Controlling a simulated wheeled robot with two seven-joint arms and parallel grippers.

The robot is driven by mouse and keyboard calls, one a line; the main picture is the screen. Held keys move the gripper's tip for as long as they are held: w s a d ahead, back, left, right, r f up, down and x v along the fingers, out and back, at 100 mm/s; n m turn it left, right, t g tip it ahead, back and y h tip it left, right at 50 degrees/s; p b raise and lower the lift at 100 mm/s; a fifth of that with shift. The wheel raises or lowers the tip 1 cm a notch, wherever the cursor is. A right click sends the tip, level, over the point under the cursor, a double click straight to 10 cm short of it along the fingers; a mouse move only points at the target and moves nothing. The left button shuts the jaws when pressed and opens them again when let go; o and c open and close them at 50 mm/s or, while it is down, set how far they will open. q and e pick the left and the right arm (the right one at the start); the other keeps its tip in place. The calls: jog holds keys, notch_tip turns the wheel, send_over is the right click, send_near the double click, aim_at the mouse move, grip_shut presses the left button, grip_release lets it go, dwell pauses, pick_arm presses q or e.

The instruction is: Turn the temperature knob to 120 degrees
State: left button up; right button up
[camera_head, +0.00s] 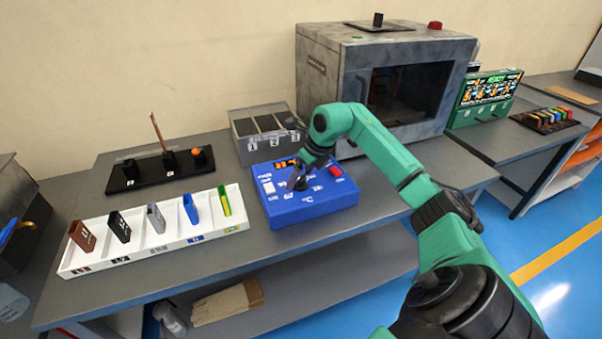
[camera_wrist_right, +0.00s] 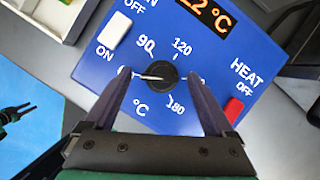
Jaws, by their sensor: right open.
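The blue control box (camera_head: 315,205) stands on the grey bench. Its black temperature knob (camera_wrist_right: 158,76) has a white pointer aimed left, at a label mostly hidden by a finger. The 120 mark (camera_wrist_right: 182,47) is printed to the knob's upper right, with 90 at upper left and 180 at lower right. My right gripper (camera_head: 300,183) is over the knob. In the right wrist view its open fingers (camera_wrist_right: 160,103) straddle the knob with gaps on both sides. A dark jaw-like part at that view's left edge seems to be my left gripper (camera_wrist_right: 14,113); its opening is unclear.
The box carries an orange display (camera_wrist_right: 210,12) ending in "2 °C", a white switch (camera_wrist_right: 115,29) and a red HEAT switch (camera_wrist_right: 233,109). A white tray (camera_head: 165,252) of coloured pieces lies left. A grey bin (camera_head: 247,152) and a large oven (camera_head: 330,75) stand behind.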

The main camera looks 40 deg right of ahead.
jog(key=c, duration=1.4)
pick_arm(q)
jog(key=shift+s+a+f, duration=0.1)
jog(key=shift+s, duration=0.45)
